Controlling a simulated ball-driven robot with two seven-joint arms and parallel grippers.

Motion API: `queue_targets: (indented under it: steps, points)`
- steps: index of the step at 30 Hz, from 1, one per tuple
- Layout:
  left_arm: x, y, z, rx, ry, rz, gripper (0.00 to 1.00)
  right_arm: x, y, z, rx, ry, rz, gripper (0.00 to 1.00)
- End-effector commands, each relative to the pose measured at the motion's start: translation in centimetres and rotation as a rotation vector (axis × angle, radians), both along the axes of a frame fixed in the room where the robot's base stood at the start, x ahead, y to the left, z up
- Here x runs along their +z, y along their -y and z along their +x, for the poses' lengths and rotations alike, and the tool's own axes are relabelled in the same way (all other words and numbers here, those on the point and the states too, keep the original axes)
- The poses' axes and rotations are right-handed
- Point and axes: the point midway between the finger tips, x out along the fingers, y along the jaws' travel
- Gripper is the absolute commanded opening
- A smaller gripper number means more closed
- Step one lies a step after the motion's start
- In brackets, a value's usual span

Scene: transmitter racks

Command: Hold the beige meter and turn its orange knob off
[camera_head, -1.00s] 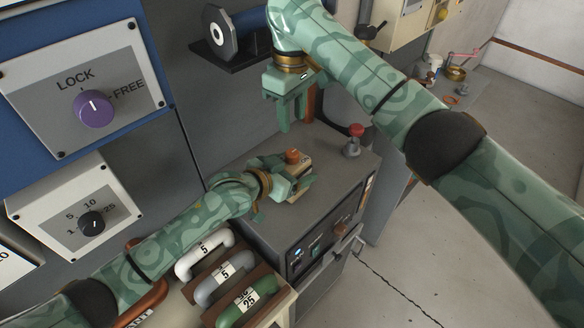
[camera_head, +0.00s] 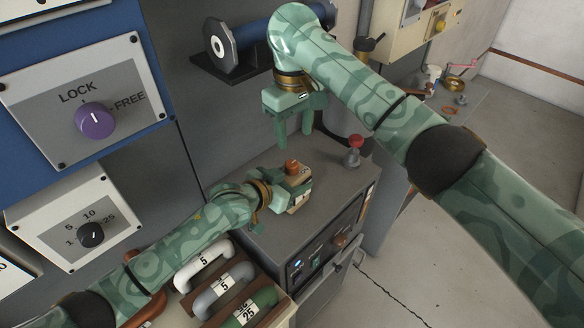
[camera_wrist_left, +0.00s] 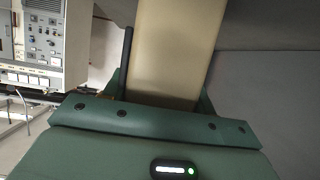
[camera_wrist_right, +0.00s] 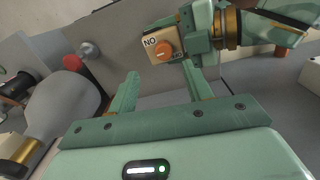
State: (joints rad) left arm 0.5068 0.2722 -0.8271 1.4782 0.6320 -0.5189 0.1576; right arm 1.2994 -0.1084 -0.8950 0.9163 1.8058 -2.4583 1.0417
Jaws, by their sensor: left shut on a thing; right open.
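The beige meter (camera_head: 301,204) is on top of the grey cabinet, its orange knob (camera_head: 292,166) facing up. My left gripper (camera_head: 296,188) is shut on the meter's sides; the beige body (camera_wrist_left: 172,50) fills the space between its fingers in the left wrist view. In the right wrist view, the meter (camera_wrist_right: 151,50) shows the orange knob (camera_wrist_right: 164,52) and lettering that looks like ON upside down; the other label is partly hidden. My right gripper (camera_head: 294,130) is open and empty, pointing down above and behind the meter, apart from the knob.
A red-topped grey post (camera_head: 354,151) stands on the cabinet top (camera_head: 330,190), right of the meter. A rack panel with a purple knob (camera_head: 95,120) is at the left. Several handled plugs (camera_head: 222,282) lie in front. The cabinet top around the meter is mostly bare.

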Motion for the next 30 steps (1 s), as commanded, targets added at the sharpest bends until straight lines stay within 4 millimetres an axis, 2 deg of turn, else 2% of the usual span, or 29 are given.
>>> queue_targets:
  steps: [6, 9, 12, 14, 24, 30]
  points:
    - [0.0, 0.0, 0.0, 0.001, 0.0, 0.001, 0.21, -0.9, -0.1, 0.1, -0.491, 0.012, 0.006, 0.5]
    - [0.0, 0.0, 0.0, 0.001, 0.0, 0.001, 0.21, -1.0, -0.4, 0.0, -0.656, 0.012, 0.015, 0.5]
    - [0.0, 0.0, 0.0, 0.001, 0.0, 0.001, 0.21, -1.3, -0.5, 0.0, -0.748, 0.009, 0.02, 0.5]
    - [0.0, 0.0, 0.0, 0.001, 0.0, 0.001, 0.21, -1.9, -0.5, 0.0, -0.771, 0.008, 0.02, 0.5]
    - [0.0, 0.0, 0.0, 0.001, 0.0, 0.001, 0.21, -7.3, -0.5, 0.0, -0.776, 0.009, 0.02, 0.5]
    - [0.0, 0.0, 0.0, 0.0, -0.001, 0.001, 0.21, -8.5, -0.5, 0.0, -0.774, 0.01, 0.02, 0.5]
